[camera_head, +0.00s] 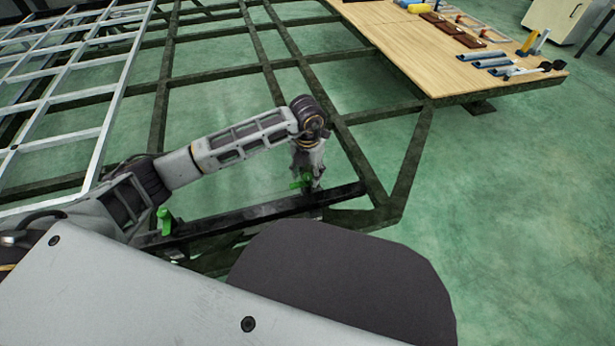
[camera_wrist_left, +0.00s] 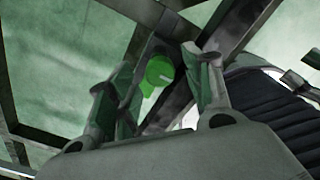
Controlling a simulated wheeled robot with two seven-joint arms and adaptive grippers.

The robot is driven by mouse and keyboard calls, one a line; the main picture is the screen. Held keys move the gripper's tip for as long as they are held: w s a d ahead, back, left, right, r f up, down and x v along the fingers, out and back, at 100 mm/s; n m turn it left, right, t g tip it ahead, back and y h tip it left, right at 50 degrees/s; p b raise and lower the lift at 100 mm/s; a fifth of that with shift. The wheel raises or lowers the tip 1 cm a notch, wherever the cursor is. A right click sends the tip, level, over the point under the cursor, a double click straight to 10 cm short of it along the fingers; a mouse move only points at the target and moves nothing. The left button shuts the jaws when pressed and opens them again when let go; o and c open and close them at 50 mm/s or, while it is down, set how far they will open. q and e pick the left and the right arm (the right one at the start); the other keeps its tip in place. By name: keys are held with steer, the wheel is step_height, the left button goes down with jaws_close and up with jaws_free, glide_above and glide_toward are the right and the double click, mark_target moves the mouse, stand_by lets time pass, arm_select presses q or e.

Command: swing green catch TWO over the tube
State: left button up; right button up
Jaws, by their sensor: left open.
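A green catch (camera_head: 301,182) sits near the right end of the dark tube (camera_head: 260,210). My left gripper (camera_head: 306,178) reaches down over this catch and partly hides it. In the left wrist view the round green head of the catch (camera_wrist_left: 159,70) shows between the two spread fingers of my left gripper (camera_wrist_left: 160,88). Whether a finger touches it I cannot tell. A second green catch (camera_head: 164,221) stands upright near the left end of the tube. No number shows on either catch. My right gripper is not in view.
The dark trailer frame (camera_head: 160,105) spreads behind the tube. A pale metal grid (camera_head: 75,90) lies at the left. A wooden board (camera_head: 410,45) with several tools is at the back right. The green floor at the right is clear.

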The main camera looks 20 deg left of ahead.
arm_select(q)
steer(key=shift+f, duration=0.5)
steer(key=c, duration=1)
